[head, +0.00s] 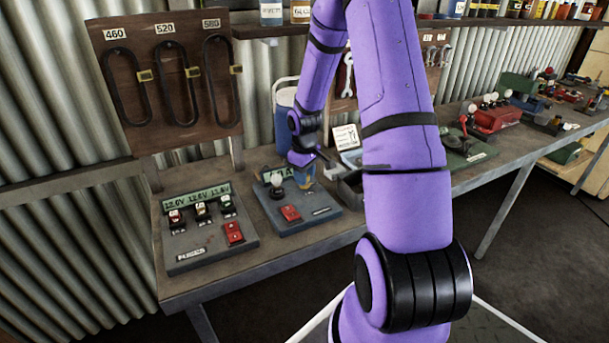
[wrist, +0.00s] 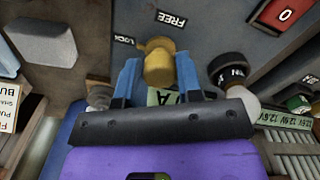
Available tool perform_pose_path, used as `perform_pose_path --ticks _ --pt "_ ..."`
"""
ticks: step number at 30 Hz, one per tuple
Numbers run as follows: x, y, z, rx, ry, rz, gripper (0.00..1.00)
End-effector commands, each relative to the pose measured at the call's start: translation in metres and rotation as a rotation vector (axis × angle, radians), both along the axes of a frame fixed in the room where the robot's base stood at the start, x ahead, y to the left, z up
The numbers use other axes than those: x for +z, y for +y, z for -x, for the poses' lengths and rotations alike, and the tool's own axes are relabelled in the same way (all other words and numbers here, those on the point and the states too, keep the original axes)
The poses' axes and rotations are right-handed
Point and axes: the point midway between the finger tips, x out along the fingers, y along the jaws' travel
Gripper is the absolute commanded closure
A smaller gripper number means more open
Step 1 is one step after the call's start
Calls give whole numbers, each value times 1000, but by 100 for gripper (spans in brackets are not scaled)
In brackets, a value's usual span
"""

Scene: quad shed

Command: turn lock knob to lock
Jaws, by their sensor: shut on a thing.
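The lock knob (wrist: 159,66) is brass-yellow and stands on a grey panel in the wrist view. The word LOCK (wrist: 124,40) is printed to its upper left and FREE (wrist: 171,19) above it, both upside down. The knob's narrow end lies between the two words; I cannot tell its exact setting. My gripper (wrist: 157,76) has its blue fingers on either side of the knob, shut on it. In the head view my gripper (head: 304,174) is at the back right of the middle grey device (head: 312,221), where my arm hides most of the knob.
A white-topped knob (wrist: 239,78) is close right of my fingers in the wrist view. A red switch (head: 290,213) is on the same device. Another grey device (head: 190,255) with a green display stands left on the bench. A blue container (head: 286,117) stands behind.

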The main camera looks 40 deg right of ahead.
Motion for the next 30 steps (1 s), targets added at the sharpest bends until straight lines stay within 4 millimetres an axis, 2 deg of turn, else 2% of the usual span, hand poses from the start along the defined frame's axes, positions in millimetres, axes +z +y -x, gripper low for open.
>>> perform_pose_path --ticks 3,4,7,16,20,30 --pt "1 -1 -1 1 -2 2 90" --pt "1 -1 -1 1 -2 2 64" --pt "1 0 -1 0 -1 2 41" --pt "1 0 0 -1 -1 1 41" --pt "9 0 0 -1 -1 2 41" --pt "69 0 -1 -2 -5 3 41"
